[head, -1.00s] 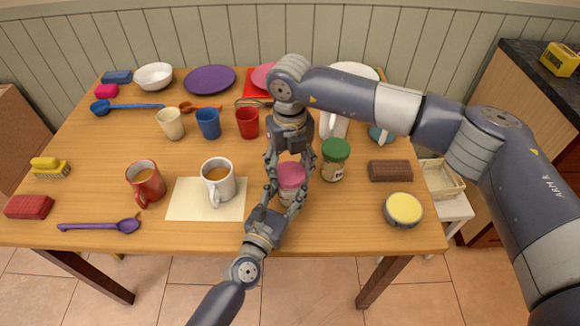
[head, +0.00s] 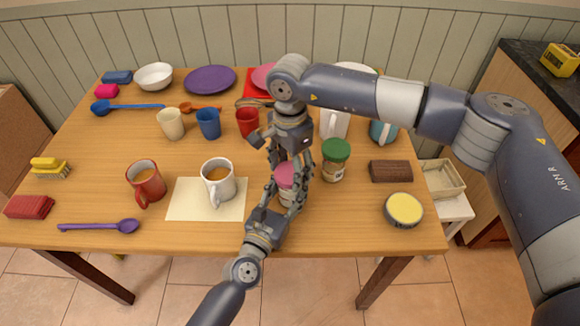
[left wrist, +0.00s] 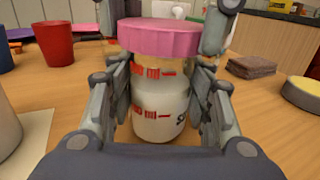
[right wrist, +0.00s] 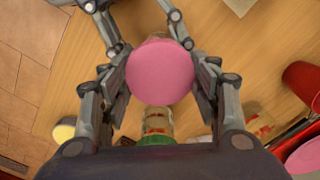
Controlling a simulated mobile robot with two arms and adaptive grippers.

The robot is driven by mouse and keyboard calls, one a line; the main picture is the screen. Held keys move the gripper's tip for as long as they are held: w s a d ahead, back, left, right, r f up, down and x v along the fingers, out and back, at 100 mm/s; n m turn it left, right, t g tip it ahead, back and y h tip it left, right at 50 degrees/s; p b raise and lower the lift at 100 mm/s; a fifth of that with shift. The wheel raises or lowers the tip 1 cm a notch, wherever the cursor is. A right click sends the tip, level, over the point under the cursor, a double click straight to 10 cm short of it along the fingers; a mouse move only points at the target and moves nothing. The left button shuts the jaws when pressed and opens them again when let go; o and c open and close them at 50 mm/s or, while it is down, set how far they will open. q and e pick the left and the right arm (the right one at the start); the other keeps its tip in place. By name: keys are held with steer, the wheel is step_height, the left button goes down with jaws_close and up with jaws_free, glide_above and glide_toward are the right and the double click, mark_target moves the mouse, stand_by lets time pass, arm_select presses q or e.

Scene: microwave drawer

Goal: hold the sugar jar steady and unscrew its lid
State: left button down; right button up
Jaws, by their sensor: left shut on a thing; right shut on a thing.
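The sugar jar (left wrist: 160,108) is a clear jar with white contents, red markings and a pink lid (left wrist: 160,38). It stands upright near the table's front edge, partly hidden by my grippers in the head view (head: 284,197). My left gripper (left wrist: 161,100) is shut on the jar's body from the front, one finger on each side. My right gripper (right wrist: 161,76) comes from above and is shut on the pink lid, which fills the space between its fingers. The lid sits on top of the jar; I cannot tell whether its thread is loose.
A green-lidded jar (head: 334,160) stands close to the right of the sugar jar. A white mug (head: 218,180) on a cream mat (head: 185,200) stands to the left. A brown block (head: 390,171) and a yellow-topped bowl (head: 403,210) lie further right.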

mark_target(290, 172)
steer(key=n, duration=0.5)
steer(key=shift+n, duration=0.4)
steer(key=n, duration=0.4)
steer(key=shift+r, duration=0.2)
steer(key=shift+r, duration=0.9)
steer(key=shift+r, duration=2)
arm_select(q)
steer(key=c, duration=0.7)
jaws_free()
